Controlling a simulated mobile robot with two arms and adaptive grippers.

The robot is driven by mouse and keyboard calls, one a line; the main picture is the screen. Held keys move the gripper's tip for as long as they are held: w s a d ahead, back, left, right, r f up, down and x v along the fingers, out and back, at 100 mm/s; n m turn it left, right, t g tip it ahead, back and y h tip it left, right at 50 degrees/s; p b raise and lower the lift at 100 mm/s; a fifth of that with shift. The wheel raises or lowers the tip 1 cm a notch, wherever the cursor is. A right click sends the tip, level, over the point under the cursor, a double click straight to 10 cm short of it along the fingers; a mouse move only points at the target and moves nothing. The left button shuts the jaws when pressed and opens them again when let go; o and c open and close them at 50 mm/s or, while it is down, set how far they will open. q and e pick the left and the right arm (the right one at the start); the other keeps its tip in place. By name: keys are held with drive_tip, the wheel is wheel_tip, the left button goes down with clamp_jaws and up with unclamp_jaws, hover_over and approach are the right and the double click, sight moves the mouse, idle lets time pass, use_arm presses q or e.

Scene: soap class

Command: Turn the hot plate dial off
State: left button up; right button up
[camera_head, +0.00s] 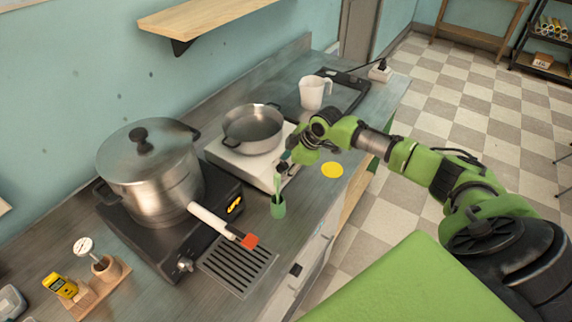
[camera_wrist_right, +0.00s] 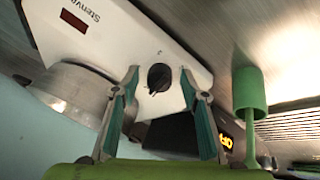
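The white hot plate (camera_head: 236,166) stands on the counter with a metal pan (camera_head: 252,132) on it. In the right wrist view, the hot plate's front panel (camera_wrist_right: 115,40) shows a black round dial (camera_wrist_right: 158,79) and a dark red display window (camera_wrist_right: 73,20) with no readable digits. My right gripper (camera_head: 284,163) is at the hot plate's front edge. In the wrist view the right gripper (camera_wrist_right: 159,88) is open, its two fingers on either side of the dial with gaps to it. The dial is hidden in the head view. My left gripper is not in view.
A green cup with a brush (camera_head: 278,208) stands close to my right gripper. A black burner (camera_head: 160,255) with a large lidded pot (camera_head: 155,180) is to the left. A yellow disc (camera_head: 332,170) and a white jug (camera_head: 314,92) are to the right.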

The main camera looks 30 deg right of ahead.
drive_tip(key=shift+r, duration=0.1)
drive_tip(key=v, duration=1.2)
